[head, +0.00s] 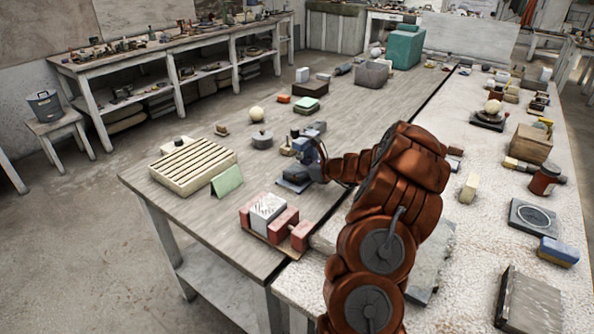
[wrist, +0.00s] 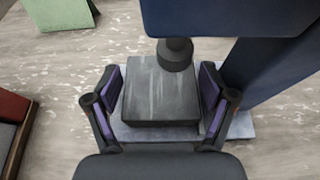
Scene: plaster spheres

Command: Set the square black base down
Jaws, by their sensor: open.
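The square black base (wrist: 160,100) is a dark grey, scuffed block in the wrist view. It sits on the pale blue-grey plate (wrist: 240,126) of a blue press-like device (wrist: 265,75). The device's dark round ram (wrist: 175,54) hangs over the block's far edge; I cannot tell whether they touch. My gripper (wrist: 161,90) is open, with one purple-padded finger on each side of the block and small gaps showing. In the head view the blue device (head: 305,149) stands on the wooden table, with my gripper against it; the block is hard to make out there.
A green wedge (head: 227,180) and slatted cream tray (head: 193,166) lie left on the wooden table (head: 200,205). Red and white blocks (head: 268,208) stand in front. A grey round lidded thing (head: 262,140) is behind. The pale speckled table at right holds many objects.

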